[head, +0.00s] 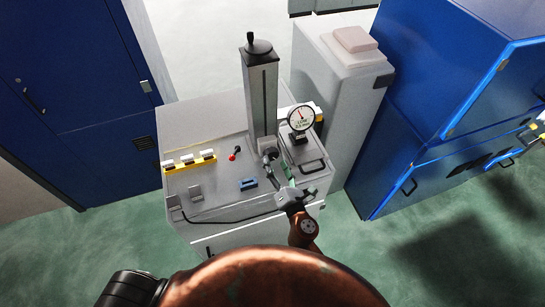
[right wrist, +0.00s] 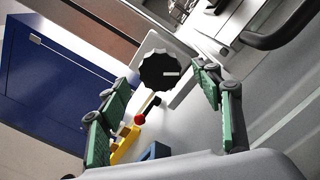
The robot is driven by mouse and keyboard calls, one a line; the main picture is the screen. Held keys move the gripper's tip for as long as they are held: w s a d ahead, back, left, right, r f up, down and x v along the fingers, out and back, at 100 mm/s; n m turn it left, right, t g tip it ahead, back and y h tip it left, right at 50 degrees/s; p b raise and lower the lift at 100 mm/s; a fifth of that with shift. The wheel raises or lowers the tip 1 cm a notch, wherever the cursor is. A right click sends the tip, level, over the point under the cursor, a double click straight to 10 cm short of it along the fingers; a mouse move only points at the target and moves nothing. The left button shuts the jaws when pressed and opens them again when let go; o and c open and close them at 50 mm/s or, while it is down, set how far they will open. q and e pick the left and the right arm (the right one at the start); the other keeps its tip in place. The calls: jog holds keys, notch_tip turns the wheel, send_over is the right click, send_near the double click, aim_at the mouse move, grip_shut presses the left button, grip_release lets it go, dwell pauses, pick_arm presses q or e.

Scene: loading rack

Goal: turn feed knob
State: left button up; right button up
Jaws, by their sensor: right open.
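The feed knob (right wrist: 163,71) is black with a scalloped rim and a small white mark. It shows whole in the right wrist view, on a pale mount. My right gripper (right wrist: 160,80) is open, with its green-padded fingers on either side of the knob in that picture. I cannot tell whether the pads touch the knob; a gap shows on each side. In the head view, my right gripper (head: 278,168) is over the bench unit near the foot of the grey column (head: 262,100), and the knob is hard to make out there. My left gripper is not in view.
The bench unit (head: 205,118) carries a red-tipped lever (head: 232,156), a yellow strip (head: 182,164), a blue block (head: 248,184), a dial gauge (head: 301,118) and a black handle (head: 313,166). A grey cabinet (head: 337,110) and a blue machine (head: 420,100) stand to the right.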

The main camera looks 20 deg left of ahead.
jog(key=v, duration=0.7)
jog(key=shift+s+d, duration=0.15)
jog(key=shift+s, duration=0.1)
